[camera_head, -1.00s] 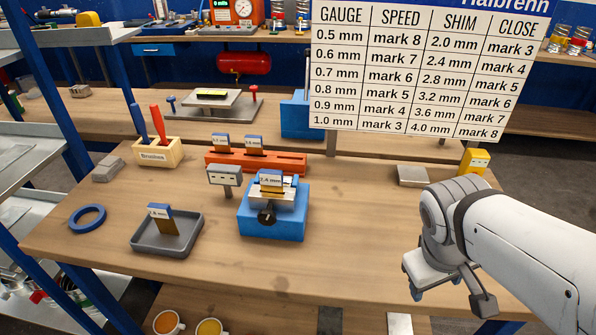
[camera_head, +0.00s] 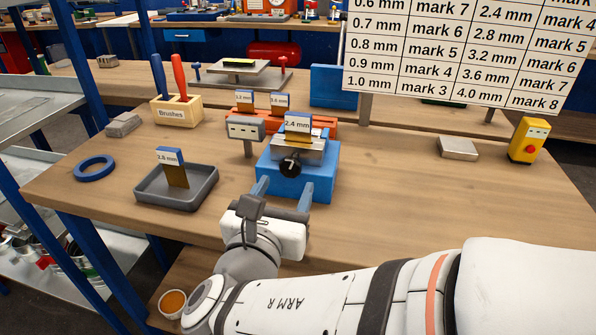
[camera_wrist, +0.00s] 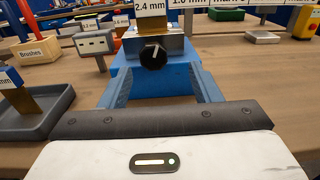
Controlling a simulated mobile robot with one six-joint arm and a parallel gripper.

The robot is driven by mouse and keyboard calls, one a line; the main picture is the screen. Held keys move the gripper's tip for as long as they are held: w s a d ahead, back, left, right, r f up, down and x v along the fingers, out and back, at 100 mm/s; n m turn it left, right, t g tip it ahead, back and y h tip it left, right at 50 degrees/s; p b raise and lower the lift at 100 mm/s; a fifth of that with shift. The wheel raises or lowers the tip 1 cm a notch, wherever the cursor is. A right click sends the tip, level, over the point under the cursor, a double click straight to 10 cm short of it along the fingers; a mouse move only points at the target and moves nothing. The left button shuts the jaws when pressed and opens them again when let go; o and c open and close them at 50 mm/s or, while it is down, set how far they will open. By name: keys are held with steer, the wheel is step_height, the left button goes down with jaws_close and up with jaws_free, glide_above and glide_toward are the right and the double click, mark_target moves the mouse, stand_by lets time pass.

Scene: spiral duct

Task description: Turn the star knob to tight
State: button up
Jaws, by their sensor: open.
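The black knob (camera_head: 291,164) is on the front of a blue block (camera_head: 320,180) with a metal top. In the wrist view the knob (camera_wrist: 153,55) is round with a pale pointer mark pointing roughly up. A shim labelled 2.4 mm (camera_head: 298,124) stands upright in the block's metal top. My gripper (camera_head: 284,190) is open, its two blue fingers spread in front of the block, below the knob. In the wrist view the fingers (camera_wrist: 163,86) reach forward left and right of the knob, with nothing between them; I cannot tell whether they touch the block.
A grey sign-like box on a post (camera_head: 246,129) stands close left of the block. A grey tray (camera_head: 205,193) with a labelled shim lies further left, near a blue ring (camera_head: 95,168). An orange rack with shims is behind. The bench to the right is mostly clear.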

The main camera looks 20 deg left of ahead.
mark_target(289, 167)
steer(key=shift+s+a+n, duration=0.15)
steer(key=shift+a+n, duration=0.15)
steer(key=shift+a, duration=0.1)
steer(key=shift+w, duration=0.35)
steer(key=w, duration=0.7)
steer(key=shift+a+b, duration=0.4)
steer(key=shift+s, duration=0.1)
